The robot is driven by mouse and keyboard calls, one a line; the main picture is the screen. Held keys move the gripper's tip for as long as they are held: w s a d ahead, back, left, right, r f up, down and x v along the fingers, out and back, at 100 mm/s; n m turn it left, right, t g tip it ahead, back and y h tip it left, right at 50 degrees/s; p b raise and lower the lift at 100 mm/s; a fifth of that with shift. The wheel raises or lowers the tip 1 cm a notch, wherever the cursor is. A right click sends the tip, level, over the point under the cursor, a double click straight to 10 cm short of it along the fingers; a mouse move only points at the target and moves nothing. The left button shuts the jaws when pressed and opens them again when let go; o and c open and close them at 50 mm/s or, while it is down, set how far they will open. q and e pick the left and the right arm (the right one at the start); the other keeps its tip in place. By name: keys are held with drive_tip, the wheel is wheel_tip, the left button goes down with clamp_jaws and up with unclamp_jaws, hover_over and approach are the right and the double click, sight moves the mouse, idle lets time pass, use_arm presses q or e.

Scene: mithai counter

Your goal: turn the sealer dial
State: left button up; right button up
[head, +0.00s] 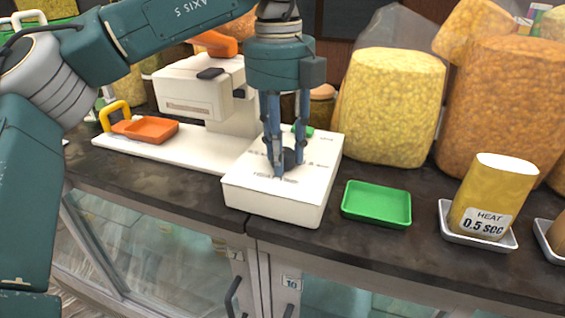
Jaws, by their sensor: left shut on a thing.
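The sealer's control box (262,204) is a white block with printed marks on its top, in the middle of the head view. A dark round dial (290,158) stands on that top, partly hidden by my fingers. My left gripper (285,165) points straight down over the box, its fingers shut on the dial. A tilted yellow cylinder (489,195) with a label reading "HEAT 0.5 sec" stands in a small white tray (480,242) at the right. My right gripper is not in view.
An empty green tray (376,204) lies just right of the box. An orange tray (151,129) sits on the white base at the left. Large bags of yellow snacks (391,105) stand behind. The dark counter's front edge runs close below the box.

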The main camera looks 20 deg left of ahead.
use_arm(q)
drive_tip(key=shift+n+b, duration=0.85)
drive_tip(key=shift+n, duration=0.65)
drive_tip(key=o, duration=1.1)
drive_tip(key=shift+o, duration=0.2)
wheel_tip(320, 180, up, 12)
drive_tip(key=shift+s, duration=0.1)
